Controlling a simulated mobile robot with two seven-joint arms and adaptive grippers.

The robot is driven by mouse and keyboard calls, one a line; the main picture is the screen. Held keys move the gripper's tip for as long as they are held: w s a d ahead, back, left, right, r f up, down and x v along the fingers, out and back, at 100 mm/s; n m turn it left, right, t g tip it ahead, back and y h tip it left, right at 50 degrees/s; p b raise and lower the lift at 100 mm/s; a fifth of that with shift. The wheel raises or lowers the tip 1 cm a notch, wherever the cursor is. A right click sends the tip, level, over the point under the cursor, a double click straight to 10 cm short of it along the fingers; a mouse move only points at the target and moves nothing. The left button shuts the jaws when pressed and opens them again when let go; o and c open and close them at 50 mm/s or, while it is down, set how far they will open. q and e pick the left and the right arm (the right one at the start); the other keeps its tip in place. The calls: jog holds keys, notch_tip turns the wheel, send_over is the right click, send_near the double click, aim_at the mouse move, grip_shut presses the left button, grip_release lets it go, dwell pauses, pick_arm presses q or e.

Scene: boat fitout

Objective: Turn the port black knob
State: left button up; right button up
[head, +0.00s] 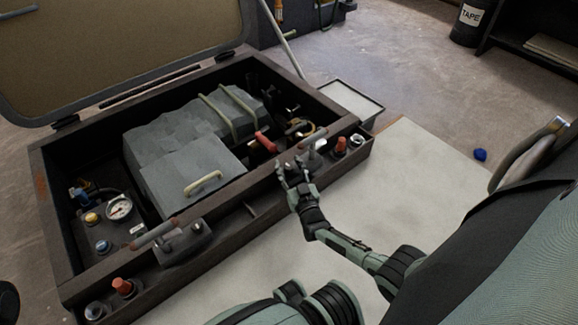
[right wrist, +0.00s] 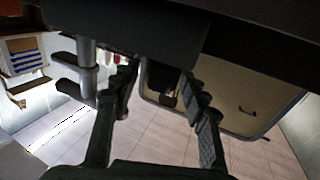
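The wooden engine box (head: 225,210) has small controls on its front ledge. A dark, grey-topped knob (head: 356,141) sits at the ledge's right end, beside a red-orange knob (head: 341,146). Another dark, grey-topped knob (head: 95,310) sits at the left end, beside a second red-orange knob (head: 123,287). I cannot tell which dark knob is the port one. My right gripper (head: 284,172) is at the front ledge, left of the right-hand knobs and close to a lever unit. In the right wrist view its fingers (right wrist: 158,80) are apart with nothing held between them. My left gripper is out of view.
A grey-handled lever (head: 312,142) stands just beside my right gripper; another (head: 154,235) is farther left. The open lid (head: 120,45) rises behind the box. Inside are a grey engine cover (head: 190,170) and a gauge (head: 119,207). A blue object (head: 480,154) lies at right.

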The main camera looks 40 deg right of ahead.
jog(key=shift+s, duration=0.1)
jog(key=shift+s+a, duration=0.1)
jog(key=shift+s, duration=0.2)
jog(key=v, duration=0.6)
jog(key=shift+s, duration=0.3)
jog(key=shift+r, duration=0.1)
